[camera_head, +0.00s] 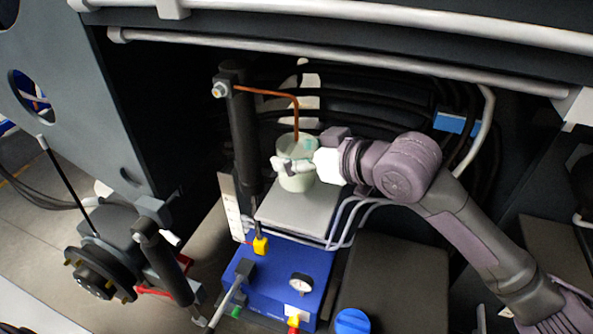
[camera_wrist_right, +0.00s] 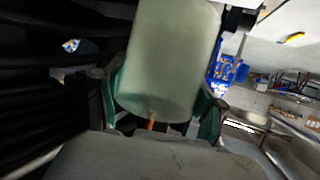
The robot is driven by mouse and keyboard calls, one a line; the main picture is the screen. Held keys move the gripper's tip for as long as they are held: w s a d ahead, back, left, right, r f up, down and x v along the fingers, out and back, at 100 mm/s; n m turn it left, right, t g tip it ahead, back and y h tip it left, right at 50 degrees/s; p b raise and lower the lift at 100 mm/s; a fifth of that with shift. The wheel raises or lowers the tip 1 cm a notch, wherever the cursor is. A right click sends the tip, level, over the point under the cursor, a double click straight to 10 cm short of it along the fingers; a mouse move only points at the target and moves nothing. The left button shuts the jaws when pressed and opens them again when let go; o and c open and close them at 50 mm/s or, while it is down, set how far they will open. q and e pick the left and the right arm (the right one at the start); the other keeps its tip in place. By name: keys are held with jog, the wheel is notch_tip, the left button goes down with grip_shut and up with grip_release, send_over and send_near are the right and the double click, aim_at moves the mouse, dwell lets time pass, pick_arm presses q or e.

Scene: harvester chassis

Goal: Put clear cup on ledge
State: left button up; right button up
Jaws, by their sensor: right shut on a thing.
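The clear cup (camera_head: 297,181) is pale, greenish and see-through. My right gripper (camera_head: 296,164), whose arm comes in from the right, is shut around it. In the right wrist view the cup (camera_wrist_right: 168,60) sits between the two green-padded fingers (camera_wrist_right: 160,105). In the head view the cup looks upright, over the back part of a light grey flat ledge (camera_head: 300,212). I cannot tell whether its bottom touches the ledge. The gripper hides part of the cup. My left gripper is not in view.
A copper tube (camera_head: 297,110) bends down to the cup's top from a black post (camera_head: 240,140). Black hoses run behind. A blue box (camera_head: 275,282) with a gauge (camera_head: 300,283) stands in front of the ledge. White pipes (camera_head: 345,215) pass at its right. A bar (camera_head: 340,62) crosses above.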

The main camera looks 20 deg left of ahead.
notch_tip(320, 180, down, 4)
jog(key=shift+a+r+p, duration=0.1)
jog(key=shift+r+p, duration=0.05)
jog(key=shift+p, duration=0.4)
jog(key=shift+f, duration=0.4)
jog(key=o, duration=1.1)
jog(key=shift+f, duration=0.1)
jog(key=shift+o, duration=0.2)
